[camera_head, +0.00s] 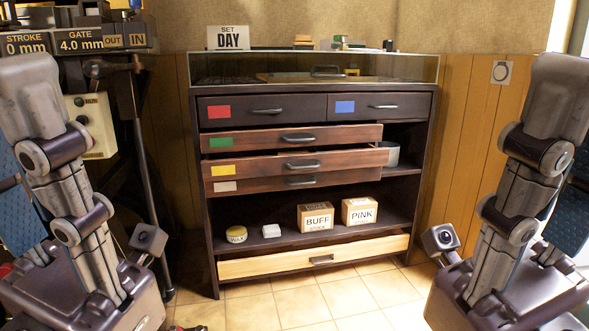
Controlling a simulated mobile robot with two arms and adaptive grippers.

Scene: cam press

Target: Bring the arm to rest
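My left arm stands at the left edge of the head view and my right arm at the right edge, each as a bent chain of grey links with dark joints. Neither arm reaches across the cabinet. No gripper fingers can be made out on either side, so what they hold, if anything, is hidden. A dark wooden cabinet (412,190) stands ahead between the arms, apart from both.
Drawers with green (350,135) and yellow (345,161) labels stick out from the cabinet. BUFF (315,222) and PINK (360,216) boxes, a tin (235,236) and a white block (271,231) sit on its shelf. A machine (88,125) stands left. Tiled floor (300,303) is clear in front.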

